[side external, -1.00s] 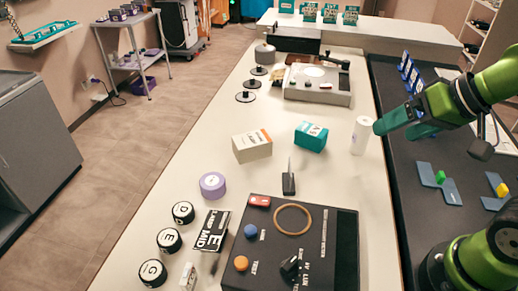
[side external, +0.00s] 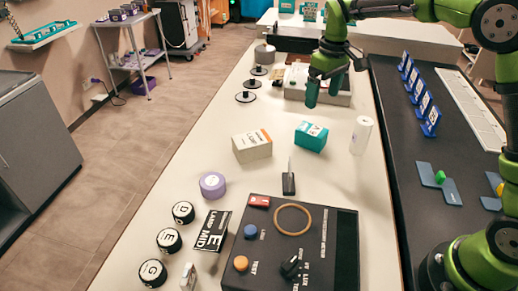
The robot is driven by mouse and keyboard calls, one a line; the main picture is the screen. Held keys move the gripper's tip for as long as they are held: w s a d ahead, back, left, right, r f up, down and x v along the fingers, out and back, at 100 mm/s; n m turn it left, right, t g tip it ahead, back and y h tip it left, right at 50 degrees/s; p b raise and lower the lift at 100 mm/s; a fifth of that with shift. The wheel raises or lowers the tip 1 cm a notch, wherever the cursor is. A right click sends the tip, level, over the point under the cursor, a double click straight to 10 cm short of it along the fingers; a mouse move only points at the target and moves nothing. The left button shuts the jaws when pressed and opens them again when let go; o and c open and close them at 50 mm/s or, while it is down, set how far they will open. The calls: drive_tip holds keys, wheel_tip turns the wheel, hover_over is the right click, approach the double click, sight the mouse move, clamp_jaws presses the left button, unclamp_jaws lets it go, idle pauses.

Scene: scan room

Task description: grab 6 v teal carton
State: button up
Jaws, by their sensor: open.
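The teal carton (side external: 311,136) lies on the white table, right of the middle, with a white printed patch on top; its label is too small to read. My gripper (side external: 323,92) is open and empty, pointing down above and behind the carton, in front of the grey device at the back. It does not touch the carton. Nothing hides the carton.
A white and orange carton (side external: 252,146) stands left of the teal one, and a white cylinder (side external: 361,135) stands to its right. A small black stand with an upright pin (side external: 289,182) is in front. A black control panel (side external: 291,245) fills the near table.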

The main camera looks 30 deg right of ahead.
sight(312, 129)
drive_tip(key=w+f+n, duration=0.1)
drive_tip(key=f, duration=0.4)
drive_tip(key=w+f+n, duration=0.1)
drive_tip(key=f, duration=0.4)
drive_tip(key=f+n, duration=0.1)
drive_tip(key=f, duration=0.4)
drive_tip(key=shift+w+d+f+g, duration=0.25)
drive_tip(key=shift+w+d+g, duration=0.05)
drive_tip(key=shift+w+d, duration=0.1)
drive_tip(key=shift+c, duration=0.4)
drive_tip(key=c, duration=1)
